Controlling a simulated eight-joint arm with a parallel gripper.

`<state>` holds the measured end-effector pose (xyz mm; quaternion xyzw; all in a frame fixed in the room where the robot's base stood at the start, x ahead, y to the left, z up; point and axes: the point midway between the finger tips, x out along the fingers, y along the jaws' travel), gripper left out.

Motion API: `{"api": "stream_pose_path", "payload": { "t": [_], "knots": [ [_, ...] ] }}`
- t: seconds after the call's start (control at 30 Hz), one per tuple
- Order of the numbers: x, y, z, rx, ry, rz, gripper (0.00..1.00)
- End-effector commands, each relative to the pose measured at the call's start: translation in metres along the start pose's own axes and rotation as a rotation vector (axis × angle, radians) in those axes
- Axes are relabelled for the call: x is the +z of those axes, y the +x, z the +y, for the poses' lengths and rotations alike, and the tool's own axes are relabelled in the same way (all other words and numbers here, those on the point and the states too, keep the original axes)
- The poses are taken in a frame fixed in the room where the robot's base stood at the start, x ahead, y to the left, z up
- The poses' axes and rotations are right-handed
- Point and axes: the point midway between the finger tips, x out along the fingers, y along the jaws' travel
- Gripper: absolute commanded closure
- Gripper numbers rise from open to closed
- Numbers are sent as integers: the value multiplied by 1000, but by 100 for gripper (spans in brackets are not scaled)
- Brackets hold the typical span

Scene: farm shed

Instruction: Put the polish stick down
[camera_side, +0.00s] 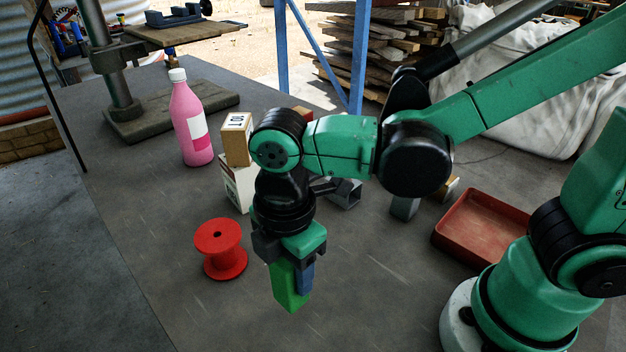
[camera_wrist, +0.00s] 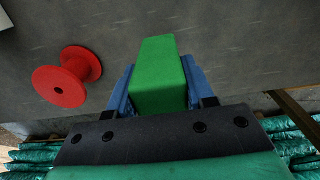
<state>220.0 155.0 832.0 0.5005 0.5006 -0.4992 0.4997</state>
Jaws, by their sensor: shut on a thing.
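The polish stick is a green block (camera_side: 287,287) held in my gripper (camera_side: 297,272), with its lower end pointing down. In the wrist view the green polish stick (camera_wrist: 158,72) sits between the two blue fingers of my gripper (camera_wrist: 160,92), which are shut on it. The stick is over the grey bench top (camera_side: 375,300), to the right of the red spool. I cannot tell whether its lower end touches the bench. Its upper part is hidden by my gripper.
A red spool (camera_side: 221,249) stands close to the left; the wrist view shows it too (camera_wrist: 68,77). Behind are a pink bottle (camera_side: 190,120) and stacked boxes (camera_side: 237,139). A red tray (camera_side: 483,228) lies right. The bench front is clear.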

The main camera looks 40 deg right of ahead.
Motion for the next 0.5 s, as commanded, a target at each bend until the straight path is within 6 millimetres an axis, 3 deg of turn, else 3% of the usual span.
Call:
{"api": "stream_pose_path", "payload": {
  "t": [0.33, 0.5],
  "knots": [
    [0, 34, 0, 0, 0, 0, 100],
    [0, 42, 0, 0, 0, 0, 100]
  ]
}}
